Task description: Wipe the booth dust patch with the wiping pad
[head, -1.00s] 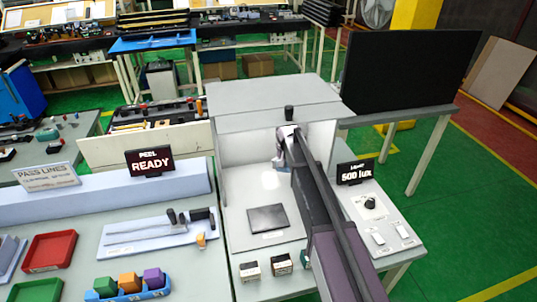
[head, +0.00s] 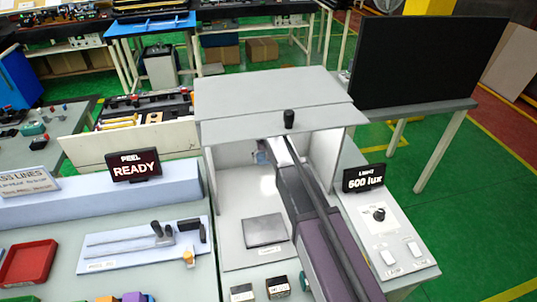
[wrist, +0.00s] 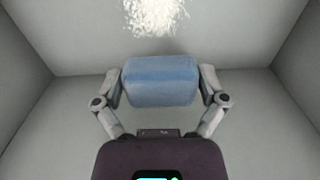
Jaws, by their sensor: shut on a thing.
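My gripper (wrist: 160,80) is shut on the blue wiping pad (wrist: 160,92), one finger at each end of it. The pale dust patch (wrist: 155,14) shows in the wrist view on a grey booth surface, above the pad in the picture. A gap of bare surface shows between pad and patch in the picture; their true distance is hard to tell. In the head view my arm reaches into the booth (head: 272,88), and my gripper (head: 263,153) is small and partly hidden near its back. The dust patch cannot be made out there.
Booth walls stand close on both sides of my gripper, with a roof above. A dark square plate (head: 264,230) lies on the booth floor. The light panel (head: 385,225), with a knob and a display (head: 363,178) reading 600 lux, stands to the right. Small boxes (head: 278,287) sit in front.

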